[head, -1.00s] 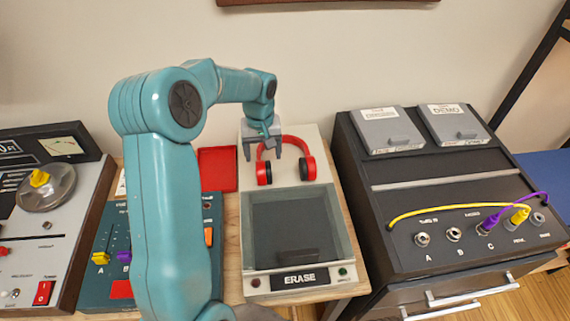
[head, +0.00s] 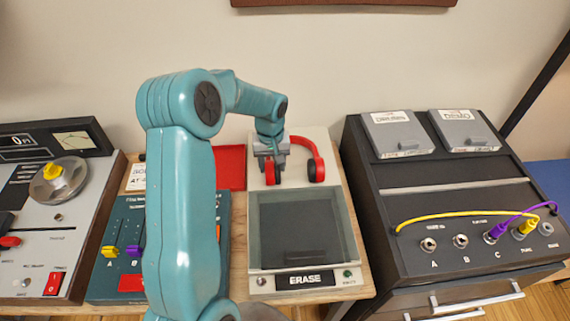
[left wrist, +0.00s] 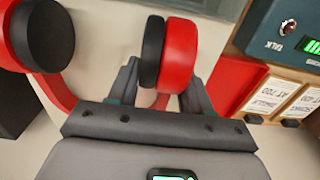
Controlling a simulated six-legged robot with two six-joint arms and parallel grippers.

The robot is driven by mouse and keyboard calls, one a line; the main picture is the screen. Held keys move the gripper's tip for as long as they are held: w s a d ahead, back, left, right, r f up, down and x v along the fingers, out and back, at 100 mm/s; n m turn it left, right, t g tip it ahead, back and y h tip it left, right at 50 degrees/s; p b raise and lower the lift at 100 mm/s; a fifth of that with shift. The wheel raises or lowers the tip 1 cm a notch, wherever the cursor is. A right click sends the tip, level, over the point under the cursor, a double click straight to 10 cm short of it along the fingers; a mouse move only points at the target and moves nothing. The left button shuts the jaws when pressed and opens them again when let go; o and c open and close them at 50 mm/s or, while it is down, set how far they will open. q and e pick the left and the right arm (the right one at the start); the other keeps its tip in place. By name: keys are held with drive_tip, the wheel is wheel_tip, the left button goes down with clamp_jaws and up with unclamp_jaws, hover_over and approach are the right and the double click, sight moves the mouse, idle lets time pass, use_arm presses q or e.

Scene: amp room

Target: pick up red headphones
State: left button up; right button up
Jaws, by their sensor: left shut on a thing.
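The red headphones (head: 319,160) with black ear pads lie on the pale top of the eraser unit, behind its dark window. My left gripper (head: 271,163) reaches down over their left ear cup. In the left wrist view the gripper (left wrist: 157,85) has its fingers on either side of one red and black ear cup (left wrist: 178,55) and is shut on it. The other ear cup (left wrist: 42,35) is free at the upper left. The headband is partly hidden by the gripper. My right gripper is not in view.
The eraser unit (head: 258,225) has a glass-like lid in front. A red tray (head: 230,167) lies to its left, beside a teal mixer (head: 126,215). A black patch console (head: 385,190) with yellow and purple cables stands to the right. The wall is close behind.

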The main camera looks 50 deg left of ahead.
use_arm(q)
drive_tip(key=shift+r, duration=0.15)
wheel_tip(320, 180, up, 20)
idle(0.4)
drive_tip(key=shift+s+f, duration=0.1)
drive_tip(key=shift+f, duration=0.1)
idle(0.7)
